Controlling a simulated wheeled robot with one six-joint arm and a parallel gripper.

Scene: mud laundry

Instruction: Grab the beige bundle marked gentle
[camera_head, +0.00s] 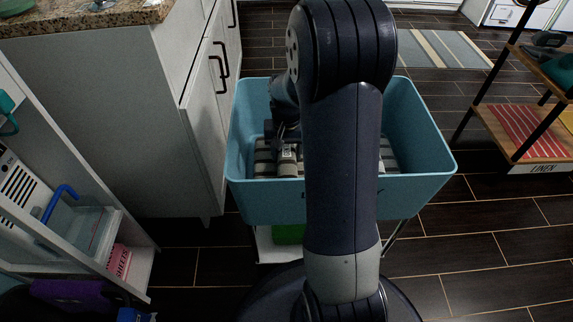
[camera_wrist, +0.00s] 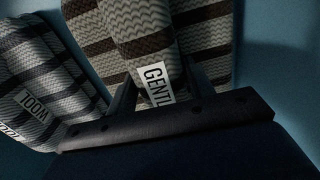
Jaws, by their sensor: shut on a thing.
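In the head view my gripper (camera_head: 284,135) is down inside the blue bin (camera_head: 405,190), partly hidden by my arm.
A grey striped bundle marked "WOOL" (camera_wrist: 38,95) lies close on the left in the wrist view. A white cabinet (camera_head: 125,120) stands left of the bin. A wooden shelf (camera_head: 525,130) stands to the right. Dark floor shows between the bin and shelf.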

